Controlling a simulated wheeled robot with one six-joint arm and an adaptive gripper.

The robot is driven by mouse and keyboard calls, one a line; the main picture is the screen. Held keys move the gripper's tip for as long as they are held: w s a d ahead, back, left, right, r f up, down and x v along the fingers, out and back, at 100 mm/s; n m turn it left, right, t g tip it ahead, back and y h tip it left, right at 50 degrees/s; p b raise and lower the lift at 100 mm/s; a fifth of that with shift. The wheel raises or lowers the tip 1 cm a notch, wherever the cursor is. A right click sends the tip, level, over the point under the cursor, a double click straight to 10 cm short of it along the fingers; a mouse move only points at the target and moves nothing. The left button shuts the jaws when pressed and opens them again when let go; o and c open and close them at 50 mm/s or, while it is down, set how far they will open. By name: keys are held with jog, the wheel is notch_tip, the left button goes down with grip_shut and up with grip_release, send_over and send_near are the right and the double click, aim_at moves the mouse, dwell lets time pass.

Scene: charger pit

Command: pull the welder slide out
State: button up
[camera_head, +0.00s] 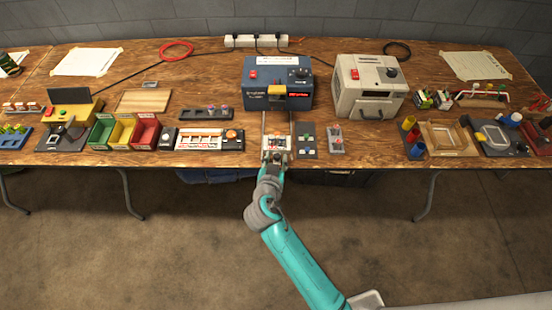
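A blue machine (276,88) with a red switch, a dark knob and a yellow part on its front stands at the middle of the bench; it looks like the welder. Two thin rails (264,122) run from its front toward the bench's near edge. A small pale block (275,143), which looks like the slide's front end, sits at the near end of the rails. My gripper (275,158) is at this block, on its near side, close to the bench edge. The fingers are too small and covered to tell whether they are open or shut on it.
A cream machine (369,87) with a front handle stands to the right. A dark plate (307,141) and a grey plate (336,138) lie just right of the rails. A panel (209,140) and coloured bins (122,132) lie left. Open floor (180,240) lies before the bench.

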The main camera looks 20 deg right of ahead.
jog(key=shift+s, duration=0.15)
jog(key=v, duration=1.1)
jog(key=shift+s+a, duration=0.2)
jog(key=shift+s, duration=0.1)
jog(key=shift+r, duration=0.1)
jog(key=s+d+f+n+y, duration=0.3)
jog(key=s+f, duration=0.1)
jog(key=s, duration=0.4)
jog(key=s+d+f+n+y, duration=0.2)
jog(key=s+d+f+n, duration=0.1)
jog(key=s, duration=0.5)
jog(key=s+d+r+t, duration=0.2)
jog(key=s+r, duration=1.1)
jog(key=s, duration=0.3)
jog(key=shift+s+d+t+y, duration=0.35)
jog(key=shift+d+t+y, duration=0.05)
